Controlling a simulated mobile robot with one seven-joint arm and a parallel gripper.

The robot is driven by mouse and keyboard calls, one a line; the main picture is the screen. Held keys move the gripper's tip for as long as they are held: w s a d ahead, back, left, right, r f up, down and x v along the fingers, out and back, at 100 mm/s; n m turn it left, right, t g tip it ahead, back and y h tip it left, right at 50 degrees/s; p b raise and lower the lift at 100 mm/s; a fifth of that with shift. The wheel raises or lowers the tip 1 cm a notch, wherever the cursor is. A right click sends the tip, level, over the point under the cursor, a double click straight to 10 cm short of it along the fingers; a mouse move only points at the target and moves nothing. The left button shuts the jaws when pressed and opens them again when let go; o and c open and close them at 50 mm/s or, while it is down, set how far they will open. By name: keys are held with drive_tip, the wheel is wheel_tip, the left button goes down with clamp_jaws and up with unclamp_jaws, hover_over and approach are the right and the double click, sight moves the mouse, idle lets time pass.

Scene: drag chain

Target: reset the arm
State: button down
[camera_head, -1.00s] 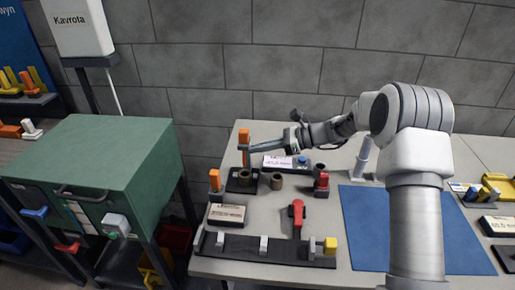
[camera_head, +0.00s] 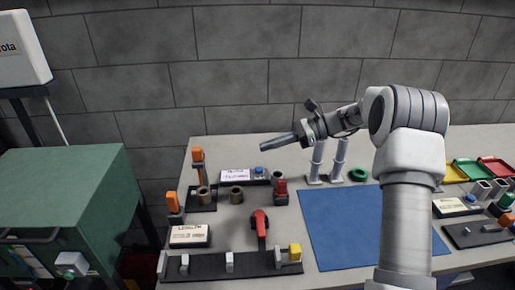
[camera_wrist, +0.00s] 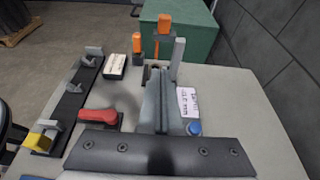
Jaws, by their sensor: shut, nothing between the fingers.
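My gripper (camera_head: 266,148) is shut and empty. It is raised above the back of the grey table (camera_head: 205,262), pointing left, apart from the objects below it. My arm reaches in from the right. In the wrist view the shut fingers (camera_wrist: 160,72) point towards the orange-handled post (camera_wrist: 164,24) and the green cabinet (camera_wrist: 190,40). The orange-handled post (camera_head: 197,158) stands upright at the table's back left, with a gap between it and the fingertips. A second orange-handled piece (camera_head: 173,202) stands in front of it.
Brown cylinders (camera_head: 236,193), a red handle (camera_head: 260,222), a black rail (camera_head: 212,267) with grey clips and a yellow block (camera_head: 295,252) lie on the left side. A blue mat (camera_head: 345,225) is bare. Pale posts (camera_head: 338,158) stand behind it. The grey wall (camera_head: 240,85) is behind.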

drive_tip(key=shift+d, duration=0.1)
drive_tip(key=s+r+n+t+h, duration=0.1)
drive_tip(key=s+r+n+h, duration=0.3)
drive_tip(key=s, duration=0.4)
drive_tip(key=s+r+n+h, duration=0.4)
drive_tip(key=s, duration=0.4)
drive_tip(key=s+d+n+t+h, duration=0.2)
drive_tip(key=s+d+n+h, duration=0.1)
drive_tip(key=s, duration=0.6)
drive_tip(key=s+d+n+t+h, duration=0.3)
drive_tip(key=s+d+n, duration=0.2)
drive_tip(key=s, duration=0.4)
drive_tip(key=shift+d+n, duration=0.3)
drive_tip(key=shift+n, duration=0.4)
